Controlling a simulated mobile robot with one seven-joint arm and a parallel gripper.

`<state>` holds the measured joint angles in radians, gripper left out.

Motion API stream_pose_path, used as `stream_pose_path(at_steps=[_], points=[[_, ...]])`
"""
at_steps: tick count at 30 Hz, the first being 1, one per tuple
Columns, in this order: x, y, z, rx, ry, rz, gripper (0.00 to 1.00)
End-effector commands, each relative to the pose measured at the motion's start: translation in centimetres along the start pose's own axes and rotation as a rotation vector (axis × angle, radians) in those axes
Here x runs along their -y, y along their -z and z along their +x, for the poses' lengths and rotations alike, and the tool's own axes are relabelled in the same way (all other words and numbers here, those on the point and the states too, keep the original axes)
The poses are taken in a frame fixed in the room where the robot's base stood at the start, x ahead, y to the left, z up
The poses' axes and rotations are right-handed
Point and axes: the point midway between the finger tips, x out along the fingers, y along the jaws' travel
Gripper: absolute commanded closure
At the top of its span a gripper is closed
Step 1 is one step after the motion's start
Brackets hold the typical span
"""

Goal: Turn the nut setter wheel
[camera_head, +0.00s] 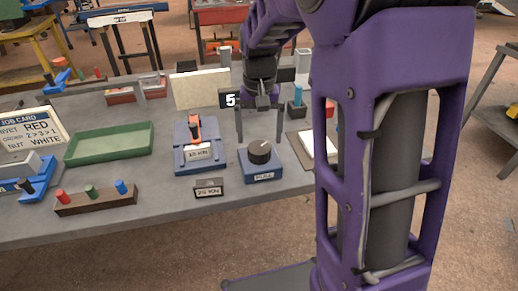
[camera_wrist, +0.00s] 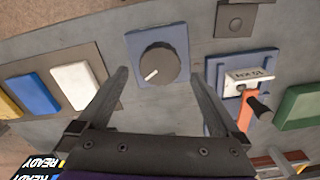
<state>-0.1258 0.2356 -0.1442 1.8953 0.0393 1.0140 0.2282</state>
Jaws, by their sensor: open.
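A black round wheel (camera_head: 260,152) with a white pointer line sits on a blue base on the bench; I take it for the nut setter wheel. Its small front label is too blurred to read. In the wrist view the wheel (camera_wrist: 158,63) shows between my fingertips, its pointer toward the lower left. My gripper (camera_head: 260,137) is open and empty, fingers pointing down, above and just behind the wheel in the head view. In the wrist view my gripper's two fingers (camera_wrist: 167,70) stand wide apart on either side of the wheel, with no contact visible.
Left of the wheel is a blue fixture (camera_head: 187,163) with an orange lever (camera_head: 195,127). A small labelled block (camera_head: 209,188) stands in front. A green tray (camera_head: 108,144), job card (camera_head: 28,130) and peg rack (camera_head: 95,202) lie further left. A white plate (camera_head: 318,146) lies right.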

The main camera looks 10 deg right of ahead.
Motion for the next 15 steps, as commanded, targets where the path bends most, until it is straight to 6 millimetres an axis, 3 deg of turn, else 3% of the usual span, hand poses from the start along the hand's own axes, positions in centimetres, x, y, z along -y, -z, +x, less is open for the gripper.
stream_pose_path(at_steps=[1, 6, 15], points=[[0.0, -0.1, 1.2, 0.003, -0.001, 0.000, 0.00], [0.0, 0.0, 3.5, 0.002, 0.000, 0.000, 0.00], [0.0, 0.0, 4.7, -0.001, 0.000, -0.001, 0.00]])
